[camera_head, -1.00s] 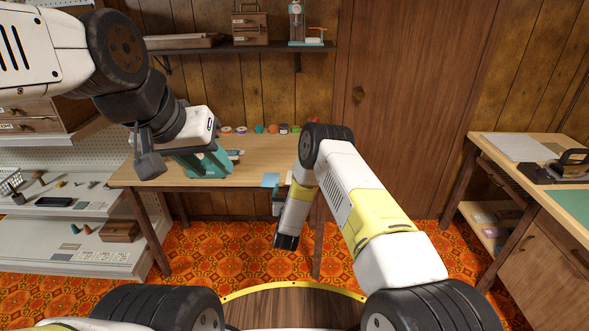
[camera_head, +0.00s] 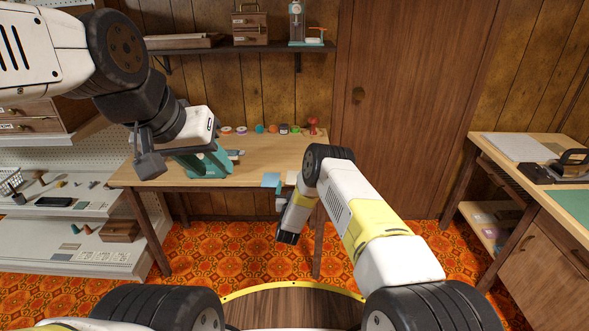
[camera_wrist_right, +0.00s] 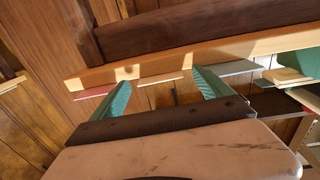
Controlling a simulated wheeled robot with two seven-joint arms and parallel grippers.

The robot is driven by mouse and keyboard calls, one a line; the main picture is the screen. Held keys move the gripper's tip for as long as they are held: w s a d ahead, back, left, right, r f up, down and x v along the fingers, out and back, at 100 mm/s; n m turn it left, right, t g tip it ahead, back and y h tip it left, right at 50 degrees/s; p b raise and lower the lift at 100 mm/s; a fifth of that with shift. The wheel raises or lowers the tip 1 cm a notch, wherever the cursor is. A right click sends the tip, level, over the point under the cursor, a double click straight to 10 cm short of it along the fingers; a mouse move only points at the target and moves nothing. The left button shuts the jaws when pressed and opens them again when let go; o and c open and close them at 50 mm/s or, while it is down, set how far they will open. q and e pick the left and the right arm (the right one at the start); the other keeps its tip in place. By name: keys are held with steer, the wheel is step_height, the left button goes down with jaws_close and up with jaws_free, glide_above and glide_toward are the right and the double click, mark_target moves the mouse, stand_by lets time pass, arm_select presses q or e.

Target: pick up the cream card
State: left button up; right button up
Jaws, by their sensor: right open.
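The cream card (camera_head: 291,178) lies at the front edge of the wooden table, right of the blue card (camera_head: 271,180) and partly hidden by my right arm. In the right wrist view the cream card (camera_wrist_right: 160,79) shows nearly edge-on, jutting past the table edge between my right fingertips. My right gripper (camera_wrist_right: 160,77) is open, its teal fingers spread either side of the card; whether they touch it I cannot tell. The right gripper (camera_head: 279,189) is small in the head view. My left gripper (camera_head: 150,163) hangs at the left, its jaws unclear.
The table (camera_head: 240,172) carries a teal sewing machine (camera_head: 205,162) on the left and several spools along the back. A pink card (camera_wrist_right: 94,92) also overhangs the table edge in the right wrist view. A workbench (camera_head: 535,170) stands at right. Patterned floor lies below the table.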

steer(key=shift+c, duration=0.4)
steer(key=c, duration=1.3)
